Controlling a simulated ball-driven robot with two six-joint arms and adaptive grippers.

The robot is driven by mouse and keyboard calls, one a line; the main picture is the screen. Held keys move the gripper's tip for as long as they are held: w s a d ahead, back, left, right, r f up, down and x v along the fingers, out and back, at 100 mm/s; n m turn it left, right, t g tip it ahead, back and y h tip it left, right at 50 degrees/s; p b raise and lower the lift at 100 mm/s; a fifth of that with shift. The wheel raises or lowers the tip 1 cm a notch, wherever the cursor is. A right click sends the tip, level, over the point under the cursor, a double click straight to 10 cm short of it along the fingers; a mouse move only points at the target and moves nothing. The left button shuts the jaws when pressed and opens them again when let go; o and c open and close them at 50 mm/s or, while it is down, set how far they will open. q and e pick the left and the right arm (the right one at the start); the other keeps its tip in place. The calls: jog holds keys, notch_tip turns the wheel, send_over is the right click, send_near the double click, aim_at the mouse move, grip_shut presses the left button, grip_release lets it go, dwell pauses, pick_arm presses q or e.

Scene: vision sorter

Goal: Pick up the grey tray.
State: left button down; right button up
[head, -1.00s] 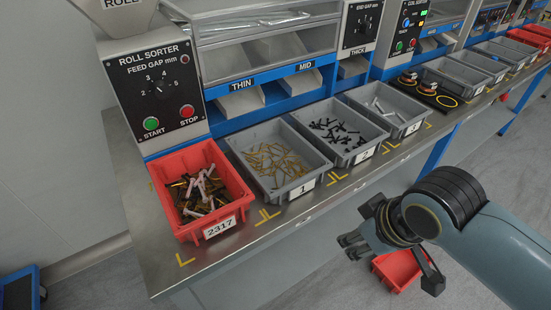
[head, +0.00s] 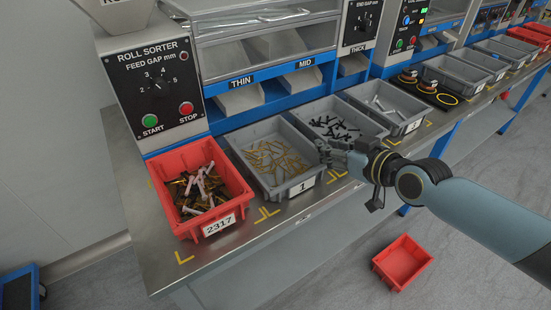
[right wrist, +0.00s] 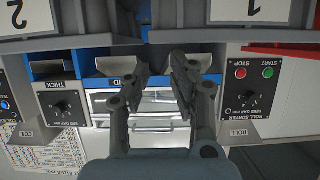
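Several grey trays stand in a row on the bench. The grey tray marked 1 (head: 280,194) holds brass-coloured pins and shows at top right in the right wrist view (right wrist: 285,12). The grey tray marked 2 (head: 374,129) holds black pieces; its front is partly hidden by my gripper, and it shows at top left in the right wrist view (right wrist: 110,14). A third grey tray (head: 402,129) holds pale pieces. My right gripper (head: 326,154) is at the front between trays 1 and 2. Its fingers (right wrist: 163,62) are apart with nothing between them. My left gripper is out of view.
The roll sorter panel (head: 155,90) and chutes rise behind the trays. An empty red bin (head: 402,262) lies on the floor. The bench's front strip has yellow corner marks.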

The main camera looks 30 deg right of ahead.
aim_at(305, 138)
jog(key=b+x, duration=0.1)
jog(key=x, duration=0.2)
jog(key=shift+f, duration=0.2)
jog(key=b+x, duration=0.1)
jog(key=x, duration=0.5)
jog(key=shift+w+r+b, duration=0.1)
jog(key=shift+r+b, duration=0.05)
jog(key=shift+b, duration=0.15)
jog(key=shift+d, duration=0.1)
grip_shut()
jog(key=shift+r, duration=0.1)
